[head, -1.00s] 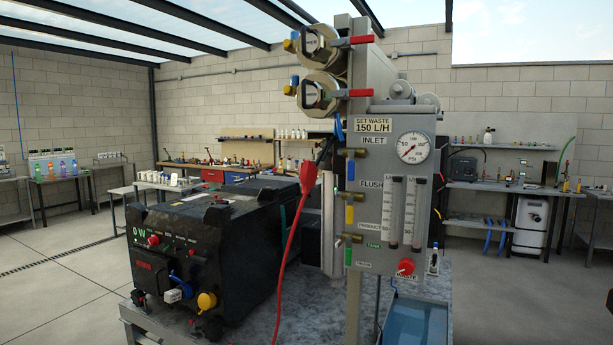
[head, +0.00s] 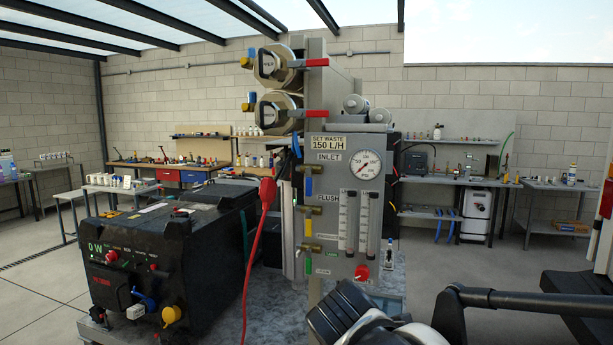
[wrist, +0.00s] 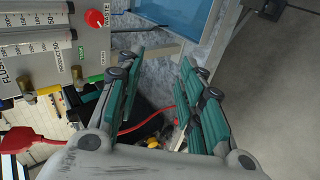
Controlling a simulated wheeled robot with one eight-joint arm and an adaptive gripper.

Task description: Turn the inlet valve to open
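The grey valve panel (head: 329,215) stands upright in the middle of the head view. The inlet valve (head: 308,186), with a blue lever on a brass body, is below the INLET label; its lever hangs straight down. Yellow (head: 308,227) and green (head: 308,266) levers sit below it. The wrist view shows the panel sideways at upper left, with the yellow lever (wrist: 48,90) and green lever (wrist: 95,78); I cannot make out the inlet valve there. My gripper (wrist: 158,72) is open and empty, its teal-padded fingers apart, beside the panel and touching no valve.
A black power unit (head: 150,260) stands left of the panel. A red cable (head: 248,260) hangs between them. Two red-levered valves (head: 317,62) are above. A red waste knob (head: 361,272) is at the panel's bottom. A blue tank (wrist: 170,14) shows in the wrist view.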

